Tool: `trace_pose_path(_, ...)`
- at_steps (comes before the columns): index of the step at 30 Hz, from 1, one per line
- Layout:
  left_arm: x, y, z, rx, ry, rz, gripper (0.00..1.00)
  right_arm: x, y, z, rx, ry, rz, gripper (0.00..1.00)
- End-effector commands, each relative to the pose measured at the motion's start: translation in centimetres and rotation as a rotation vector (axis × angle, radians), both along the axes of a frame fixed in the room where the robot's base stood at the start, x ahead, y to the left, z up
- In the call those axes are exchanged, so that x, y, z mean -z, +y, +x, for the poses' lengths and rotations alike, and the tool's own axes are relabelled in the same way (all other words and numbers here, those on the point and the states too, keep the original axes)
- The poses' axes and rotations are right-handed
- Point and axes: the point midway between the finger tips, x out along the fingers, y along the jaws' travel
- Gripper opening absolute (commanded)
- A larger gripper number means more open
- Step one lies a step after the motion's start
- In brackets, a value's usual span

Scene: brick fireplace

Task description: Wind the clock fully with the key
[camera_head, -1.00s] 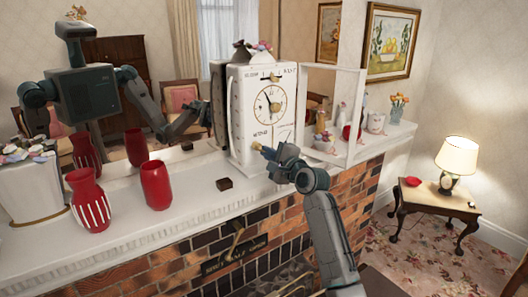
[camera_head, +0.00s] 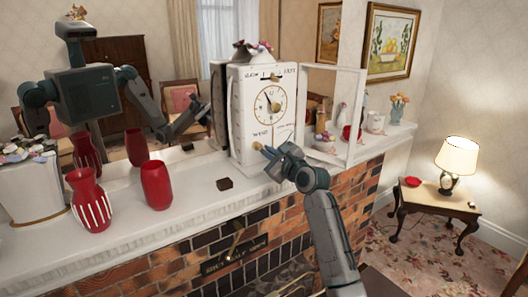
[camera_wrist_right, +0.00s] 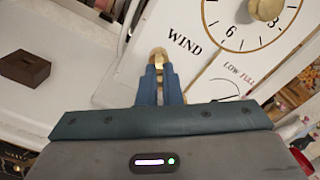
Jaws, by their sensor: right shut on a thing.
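The white clock (camera_head: 246,128) stands on the mantel with its glass door (camera_head: 335,110) swung open to the right. Its round dial shows in the head view, and the word WIND and a LOW to FULL scale (camera_wrist_right: 238,77) show in the right wrist view. My right gripper (camera_head: 266,150) is at the lower front of the clock. It is shut on the brass key (camera_wrist_right: 158,56), whose end shows between the blue fingertips in the right wrist view. Whether the key sits in the clock's hole is hidden. My left gripper is not directly in view.
A small dark brown box (camera_head: 224,184) lies on the mantel (camera_head: 190,205) left of the clock. Red vases (camera_head: 156,185) stand further left. Cups and ornaments (camera_head: 375,122) stand right of the open door. A mirror behind reflects my body.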

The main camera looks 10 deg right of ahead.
Motion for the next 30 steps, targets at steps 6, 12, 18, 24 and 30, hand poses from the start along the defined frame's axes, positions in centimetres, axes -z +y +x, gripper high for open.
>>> trace_pose_path(6,-0.04,-0.01,0.01,0.0,0.0,0.0,0.73,-0.55,-0.09,0.11,0.001,0.053,0.176,0.0)
trace_pose_path(12,-0.04,0.0,0.01,0.0,0.0,0.0,0.73,-0.53,-0.09,0.11,0.0,0.059,0.188,0.0)
trace_pose_path(18,-0.04,-0.01,0.01,0.0,0.0,0.0,0.73,-0.51,-0.12,0.14,0.0,0.077,0.238,0.0)
trace_pose_path(24,-0.04,0.0,0.01,0.0,0.0,0.0,0.73,-0.48,-0.23,0.23,-0.002,0.157,0.46,0.0)
trace_pose_path(30,-0.03,-0.01,-0.03,0.0,0.0,0.0,0.73,-0.29,-0.21,0.21,-0.002,0.16,0.457,0.31)
